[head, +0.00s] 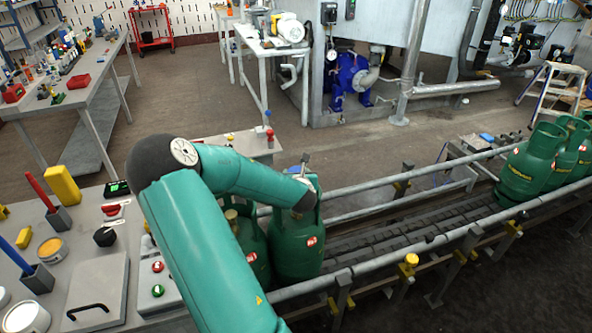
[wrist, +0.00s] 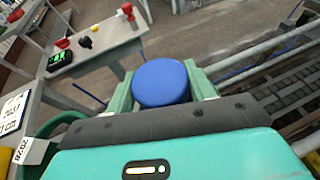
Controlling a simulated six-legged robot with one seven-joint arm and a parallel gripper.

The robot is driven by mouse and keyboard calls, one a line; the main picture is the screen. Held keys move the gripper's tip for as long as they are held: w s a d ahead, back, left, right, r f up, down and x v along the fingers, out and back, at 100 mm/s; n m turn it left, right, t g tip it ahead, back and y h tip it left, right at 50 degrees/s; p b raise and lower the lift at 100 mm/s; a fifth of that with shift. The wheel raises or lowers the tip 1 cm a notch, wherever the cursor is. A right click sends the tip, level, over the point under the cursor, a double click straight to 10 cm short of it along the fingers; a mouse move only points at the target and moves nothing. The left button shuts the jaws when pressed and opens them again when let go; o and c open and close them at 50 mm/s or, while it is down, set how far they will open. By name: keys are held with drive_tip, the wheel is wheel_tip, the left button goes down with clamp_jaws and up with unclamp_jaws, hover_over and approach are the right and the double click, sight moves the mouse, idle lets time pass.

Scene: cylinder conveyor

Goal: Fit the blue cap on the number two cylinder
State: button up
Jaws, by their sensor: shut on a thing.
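My gripper (wrist: 161,90) is shut on the round blue cap (wrist: 160,82), which sits between its two green fingers in the wrist view. In the head view my arm hides the cap and the fingers. A green cylinder (head: 296,248) with a red label stands on the near part of the conveyor, close to the end of my arm. Another green cylinder (head: 250,245) stands just left of it, partly behind my arm. The label numbers are too small to read, so I cannot tell which is number two. A cylinder edge (wrist: 60,128) shows at lower left in the wrist view.
Several more green cylinders (head: 527,165) stand at the far right end of the conveyor (head: 400,228). Metal rails (head: 440,235) run along both sides. A grey workbench (head: 85,250) with tools, buttons and a tin is at the left. The conveyor's middle stretch is clear.

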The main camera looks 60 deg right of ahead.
drive_tip(key=shift+w, duration=0.2)
drive_tip(key=shift+d, duration=0.2)
drive_tip(key=shift+f, duration=3.65)
drive_tip(key=o, duration=1.4)
